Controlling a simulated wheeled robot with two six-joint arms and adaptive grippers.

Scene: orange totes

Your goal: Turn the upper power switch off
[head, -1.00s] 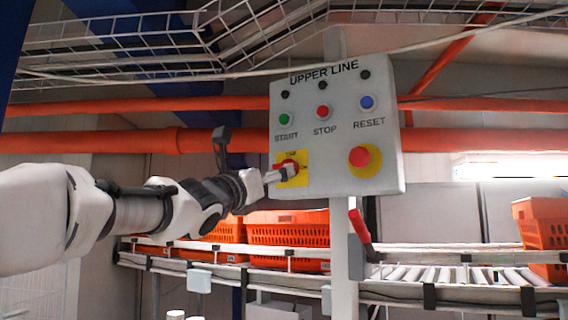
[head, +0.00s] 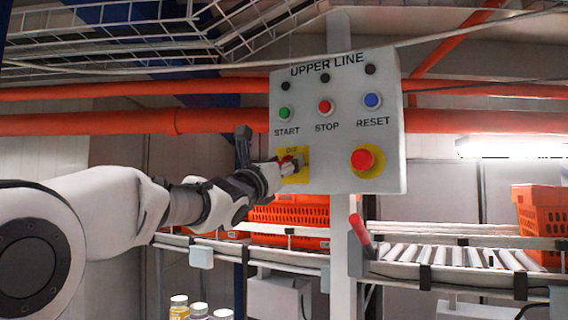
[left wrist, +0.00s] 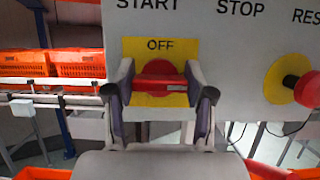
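The control panel marked UPPER LINE (head: 336,180) hangs on a post. The red power switch (left wrist: 160,80) sits on a yellow plate at its lower left, with the word OFF above it. Its handle lies level in the left wrist view. My left gripper (head: 284,169) is at the switch. In the left wrist view its fingers (left wrist: 160,84) stand at the two ends of the handle and appear to touch it. They partly cover the switch in the head view. My right gripper is not in view.
Green START (head: 285,113), red STOP (head: 325,107) and blue RESET (head: 372,101) buttons sit above. A red emergency button (head: 362,159) is to the right of the switch. Orange totes (head: 538,210) and a roller conveyor (head: 450,256) are behind. A wire cable tray crosses above.

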